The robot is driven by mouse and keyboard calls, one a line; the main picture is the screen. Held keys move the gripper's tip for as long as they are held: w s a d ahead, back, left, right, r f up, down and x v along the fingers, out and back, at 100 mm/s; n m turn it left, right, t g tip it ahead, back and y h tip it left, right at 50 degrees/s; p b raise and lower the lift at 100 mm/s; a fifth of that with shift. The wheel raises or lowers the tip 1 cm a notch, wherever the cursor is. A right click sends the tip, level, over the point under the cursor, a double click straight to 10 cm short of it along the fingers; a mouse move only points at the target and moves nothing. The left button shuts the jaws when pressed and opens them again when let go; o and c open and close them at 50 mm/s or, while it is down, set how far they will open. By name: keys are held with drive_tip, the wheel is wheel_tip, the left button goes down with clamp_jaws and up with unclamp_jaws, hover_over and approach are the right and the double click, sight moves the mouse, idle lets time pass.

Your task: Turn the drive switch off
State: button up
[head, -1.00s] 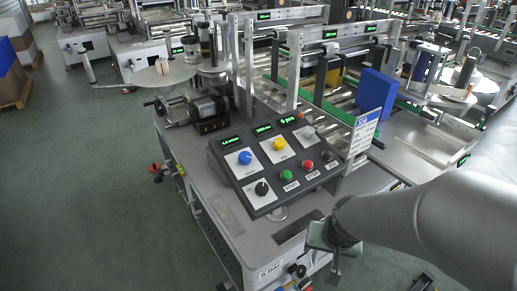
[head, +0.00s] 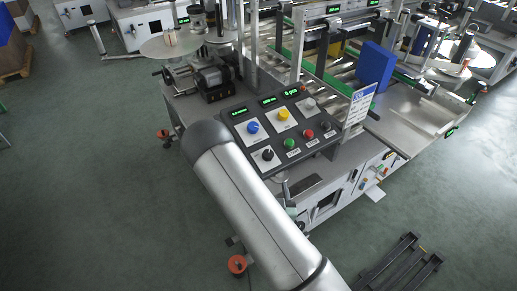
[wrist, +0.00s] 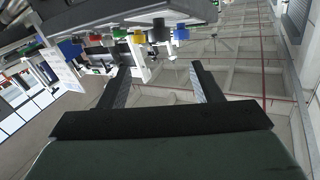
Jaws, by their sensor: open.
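The sloped dark control panel (head: 275,152) stands at the front of the near machine in the head view. It carries blue, yellow and grey knobs, a black knob (head: 267,155) at lower left, a green button (head: 289,143), a red button (head: 308,134) and a small black control (head: 326,125) at lower right. Their labels are too small to read, so I cannot tell which is the drive switch. My gripper (wrist: 162,88) is open and empty in the wrist view, its fingers apart below the panel's knobs. In the head view it is mostly hidden by my arm, near the panel's front edge.
A white sign (head: 360,103) stands at the panel's right side. A blue box (head: 375,66) is on the conveyor behind. A dark motor (head: 214,78) sits behind the panel's left. Dark rails (head: 403,265) lie on the floor at lower right. The floor at left is largely clear.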

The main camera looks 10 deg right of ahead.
sight(267, 150)
drive_tip(key=w+b, duration=0.3)
drive_tip(key=w, duration=0.2)
drive_tip(key=w+d+b, duration=0.1)
drive_tip(key=w+b, duration=0.1)
drive_tip(key=w, duration=0.4)
drive_tip(key=w+b, duration=0.3)
drive_tip(key=w, duration=0.3)
drive_tip(key=shift+w+d+b, duration=0.1)
drive_tip(key=shift+d+b, duration=0.2)
drive_tip(key=shift+b, duration=0.05)
drive_tip(key=c, duration=1)
